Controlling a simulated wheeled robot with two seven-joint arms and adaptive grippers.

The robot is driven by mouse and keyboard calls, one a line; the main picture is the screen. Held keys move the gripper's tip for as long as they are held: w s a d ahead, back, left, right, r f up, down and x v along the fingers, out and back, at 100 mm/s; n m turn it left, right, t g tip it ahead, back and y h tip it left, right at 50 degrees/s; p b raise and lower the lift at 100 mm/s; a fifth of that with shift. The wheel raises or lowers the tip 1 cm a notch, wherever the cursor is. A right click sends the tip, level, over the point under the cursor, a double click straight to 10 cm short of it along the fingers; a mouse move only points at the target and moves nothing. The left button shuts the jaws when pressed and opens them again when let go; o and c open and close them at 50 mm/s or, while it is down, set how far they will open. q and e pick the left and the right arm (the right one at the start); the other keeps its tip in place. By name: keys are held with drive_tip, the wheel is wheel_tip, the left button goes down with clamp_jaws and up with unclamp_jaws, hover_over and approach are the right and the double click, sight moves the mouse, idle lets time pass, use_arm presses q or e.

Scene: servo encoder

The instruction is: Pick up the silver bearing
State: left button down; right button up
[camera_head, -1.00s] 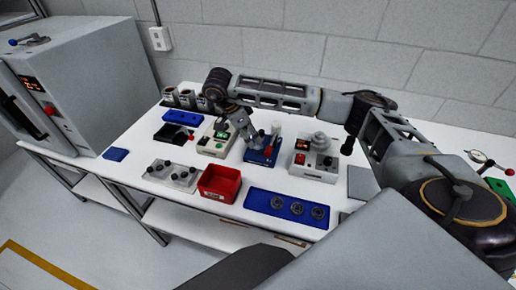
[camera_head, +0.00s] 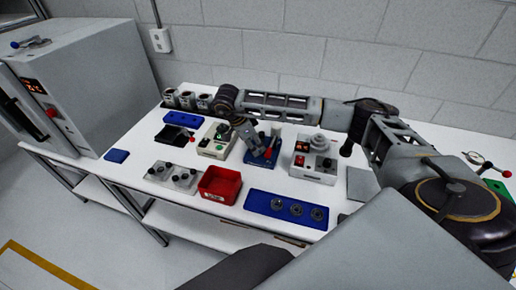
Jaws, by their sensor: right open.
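Several small round metal rings, which look like bearings, sit in a row on a blue tray (camera_head: 257,203) at the front of the bench. The left one (camera_head: 277,204), the middle one (camera_head: 297,208) and the right one (camera_head: 317,213) look grey and dark; I cannot tell which is the silver bearing. My right gripper (camera_head: 268,154) is open and points down over a blue fixture (camera_head: 258,160), behind the tray and apart from the rings. The gripper partly hides the fixture, and I cannot make out anything between its fingers. My left gripper is out of view.
A red bin (camera_head: 220,186) stands left of the blue tray. A grey block with black knobs (camera_head: 172,176), a white device with a green button (camera_head: 215,141) and a white device with a red display (camera_head: 314,160) stand around it. A large grey cabinet (camera_head: 85,85) is at the left.

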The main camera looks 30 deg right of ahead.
drive_tip(key=shift+x, duration=0.85)
drive_tip(key=c, duration=1.1)
